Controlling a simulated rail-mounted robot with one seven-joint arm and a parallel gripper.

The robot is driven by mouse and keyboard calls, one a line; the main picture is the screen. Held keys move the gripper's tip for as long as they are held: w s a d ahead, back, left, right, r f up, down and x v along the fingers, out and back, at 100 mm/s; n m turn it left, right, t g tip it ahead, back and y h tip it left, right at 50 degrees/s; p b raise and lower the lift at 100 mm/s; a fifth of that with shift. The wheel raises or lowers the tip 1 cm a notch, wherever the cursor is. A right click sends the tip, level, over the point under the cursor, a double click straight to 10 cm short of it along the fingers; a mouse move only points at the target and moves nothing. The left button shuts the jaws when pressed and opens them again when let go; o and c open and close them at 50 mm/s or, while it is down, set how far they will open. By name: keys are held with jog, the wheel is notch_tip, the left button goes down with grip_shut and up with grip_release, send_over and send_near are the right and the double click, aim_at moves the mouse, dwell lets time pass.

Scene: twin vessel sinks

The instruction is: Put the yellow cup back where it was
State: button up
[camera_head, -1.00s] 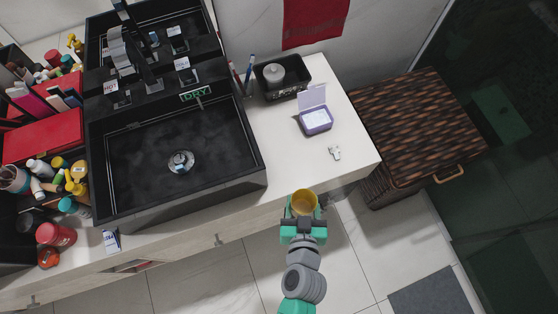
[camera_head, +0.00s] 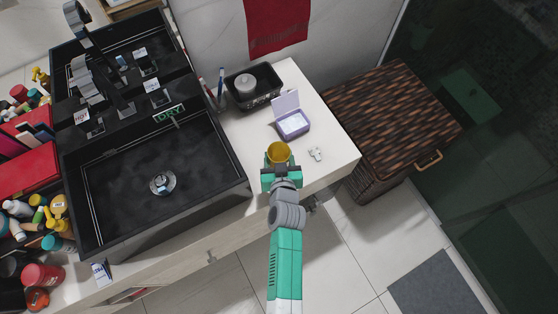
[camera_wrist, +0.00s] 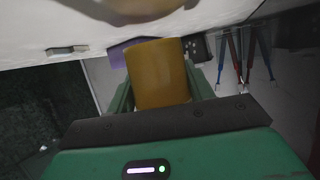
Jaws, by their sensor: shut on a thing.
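The yellow cup (camera_head: 278,152) is in my gripper (camera_head: 280,166), which is shut on it. In the head view, cup and gripper show over the white counter (camera_head: 238,124), near its front edge and right of the black sink. I cannot tell how high the cup is above the counter. In the wrist view the cup (camera_wrist: 158,74) fills the space between the green fingers of my gripper (camera_wrist: 160,95), and part of a purple thing shows behind it.
An open purple box (camera_head: 292,124) lies just beyond the cup, and a small whitish item (camera_head: 316,154) lies to its right. A black tray (camera_head: 253,88) stands at the back. The black sink (camera_head: 150,175) is to the left, a wicker hamper (camera_head: 392,120) to the right.

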notch_tip(320, 180, down, 3)
jog(key=shift+r+b, duration=0.15)
jog(key=shift+b, duration=0.25)
jog(key=shift+r, duration=0.1)
jog(key=o, duration=1.1)
jog(key=shift+c, duration=0.2)
jog(key=shift+r, duration=0.15)
jog(key=p+v, duration=0.1)
jog(key=v, duration=1.1)
jog(key=shift+p, duration=0.4)
